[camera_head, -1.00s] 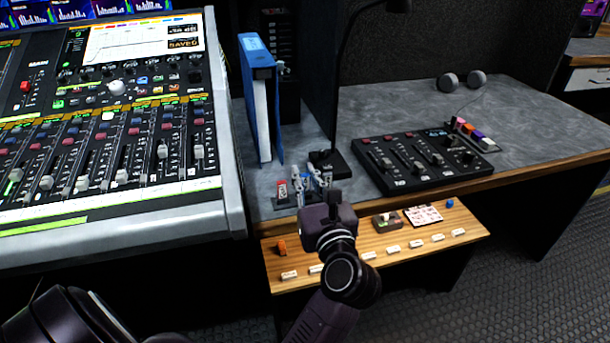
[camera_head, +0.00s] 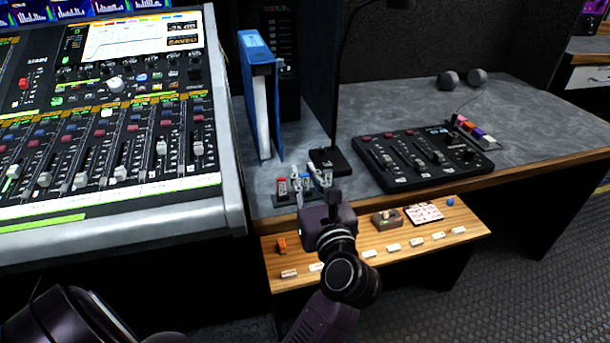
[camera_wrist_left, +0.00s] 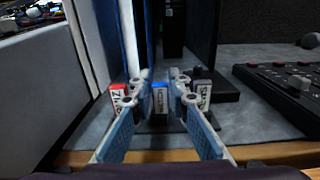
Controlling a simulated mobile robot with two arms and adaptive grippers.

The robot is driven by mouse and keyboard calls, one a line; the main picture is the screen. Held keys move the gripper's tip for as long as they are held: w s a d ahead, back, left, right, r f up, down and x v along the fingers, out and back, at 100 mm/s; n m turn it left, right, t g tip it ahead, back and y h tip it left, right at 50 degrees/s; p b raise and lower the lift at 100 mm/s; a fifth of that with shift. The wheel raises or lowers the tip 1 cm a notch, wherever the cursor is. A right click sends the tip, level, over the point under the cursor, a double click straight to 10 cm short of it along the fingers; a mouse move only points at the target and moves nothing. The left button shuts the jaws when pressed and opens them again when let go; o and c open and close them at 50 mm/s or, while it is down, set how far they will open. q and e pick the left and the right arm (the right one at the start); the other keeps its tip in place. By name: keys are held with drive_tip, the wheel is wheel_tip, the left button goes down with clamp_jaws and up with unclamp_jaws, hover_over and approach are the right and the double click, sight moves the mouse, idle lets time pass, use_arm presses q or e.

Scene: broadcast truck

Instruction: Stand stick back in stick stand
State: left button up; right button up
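The stick stand (camera_head: 285,199) is a dark base on the grey desk, beside the mixing console. A red-topped stick (camera_head: 282,186) stands at its left; it also shows in the left wrist view (camera_wrist_left: 117,96). A blue-topped stick (camera_wrist_left: 160,98) is upright at the middle, and a dark-topped labelled stick (camera_wrist_left: 204,94) is at the right. My left gripper (camera_head: 310,178) is at the stand. In the left wrist view its fingers (camera_wrist_left: 158,82) are apart, one on each side of the blue-topped stick, with gaps showing. The blue-topped stick's lower end is partly hidden. My right gripper is not in view.
A blue binder (camera_head: 262,95) stands behind the stand. A lamp base (camera_head: 328,162) is close at its right, and a black fader panel (camera_head: 420,160) lies farther right. A wooden shelf (camera_head: 375,262) with small items lies below, and the large console (camera_head: 110,150) is at left.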

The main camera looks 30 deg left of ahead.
sight(305, 175)
use_arm(q)
drive_tip(key=o, duration=0.4)
drive_tip(key=shift+c, duration=0.2)
wheel_tip(305, 175, up, 9)
drive_tip(key=p, duration=0.7)
drive_tip(key=shift+p, duration=0.3)
drive_tip(key=shift+r+p, duration=0.2)
drive_tip(key=shift+p, duration=0.2)
drive_tip(key=s+d+r+m+t+h+p, duration=0.3)
drive_tip(key=d+r+h+p, duration=0.3)
drive_tip(key=r+p, duration=0.3)
drive_tip(key=s+d+r+m+t+h+p, duration=0.3)
drive_tip(key=d+r+m+h+p, duration=0.3)
drive_tip(key=r+p, duration=0.4)
drive_tip(key=p, duration=0.6)
drive_tip(key=shift+d+h, duration=0.2)
drive_tip(key=shift+h, duration=0.1)
